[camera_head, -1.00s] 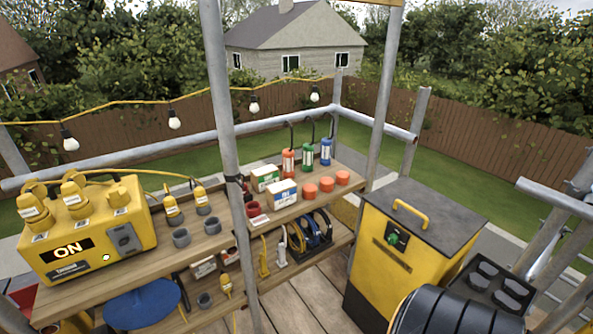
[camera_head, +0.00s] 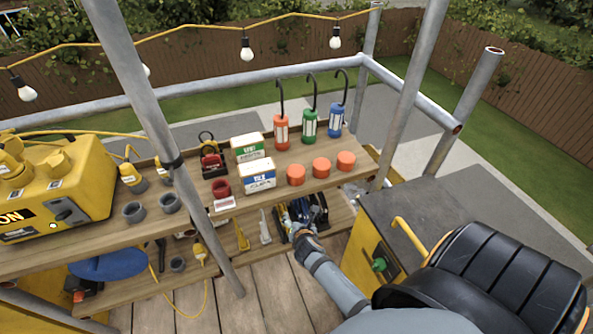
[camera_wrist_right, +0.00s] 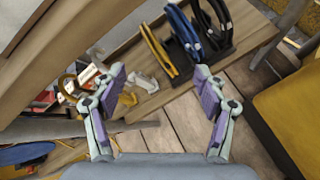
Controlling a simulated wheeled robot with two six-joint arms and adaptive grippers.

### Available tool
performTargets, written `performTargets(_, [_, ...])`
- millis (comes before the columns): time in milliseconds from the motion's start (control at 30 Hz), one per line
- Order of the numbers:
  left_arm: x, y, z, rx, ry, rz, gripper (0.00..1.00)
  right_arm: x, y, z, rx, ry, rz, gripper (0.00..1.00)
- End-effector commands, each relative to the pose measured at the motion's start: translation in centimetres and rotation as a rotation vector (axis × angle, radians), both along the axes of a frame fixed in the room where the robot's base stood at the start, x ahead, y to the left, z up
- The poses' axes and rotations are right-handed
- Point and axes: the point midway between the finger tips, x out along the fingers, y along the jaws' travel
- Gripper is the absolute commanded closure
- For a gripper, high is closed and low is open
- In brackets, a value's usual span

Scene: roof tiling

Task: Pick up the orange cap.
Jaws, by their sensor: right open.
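Three orange caps stand in a row near the front edge of the upper shelf in the head view: a left one (camera_head: 296,174), a middle one (camera_head: 321,167) and a right one (camera_head: 346,160). My right gripper (camera_head: 303,232) is below and in front of them, near the lower shelf, and touches none of them. In the right wrist view its two fingers (camera_wrist_right: 159,80) are spread with nothing held between them. I cannot make out the orange caps in that view. My left gripper is not in view.
Orange, green and blue hooked lamps (camera_head: 309,124) stand behind the caps. White-labelled boxes (camera_head: 257,175) sit to their left. A black rack with clamps (camera_wrist_right: 195,42) is on the lower shelf. A scaffold pole (camera_head: 408,95) and a yellow cabinet (camera_head: 362,258) stand to the right.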

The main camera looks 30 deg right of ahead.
Motion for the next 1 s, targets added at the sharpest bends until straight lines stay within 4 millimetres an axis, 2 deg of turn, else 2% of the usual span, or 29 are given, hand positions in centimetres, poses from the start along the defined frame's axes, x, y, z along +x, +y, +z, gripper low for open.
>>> performTargets(33, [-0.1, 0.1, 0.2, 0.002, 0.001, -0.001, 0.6, 1.3, -0.4, 3.9, -0.132, -0.016, 0.06, 0.28])
performTargets(100, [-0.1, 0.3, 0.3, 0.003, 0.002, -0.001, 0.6, 2.3, -1.0, 8.0, -0.294, -0.018, 0.12, 0.28])
performTargets(200, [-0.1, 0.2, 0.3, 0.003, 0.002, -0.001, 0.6, 2.9, -1.5, 11.6, -0.436, -0.014, 0.161, 0.28])
performTargets(267, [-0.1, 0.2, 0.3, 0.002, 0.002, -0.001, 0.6, 3.0, -1.7, 12.5, -0.477, -0.011, 0.171, 0.28])
performTargets(400, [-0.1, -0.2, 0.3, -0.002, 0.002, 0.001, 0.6, 3.3, -1.9, 12.8, -0.495, -0.009, 0.177, 0.28])
performTargets(700, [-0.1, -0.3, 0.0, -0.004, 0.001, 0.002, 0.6, 7.1, -3.9, 11.0, -0.493, -0.01, 0.177, 0.28])
performTargets(900, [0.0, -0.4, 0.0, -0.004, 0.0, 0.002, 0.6, 7.6, -4.2, 10.7, -0.491, -0.01, 0.177, 0.28])
performTargets(1000, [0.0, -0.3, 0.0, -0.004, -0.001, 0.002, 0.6, 8.9, -5.1, 10.3, -0.492, -0.01, 0.176, 0.28])
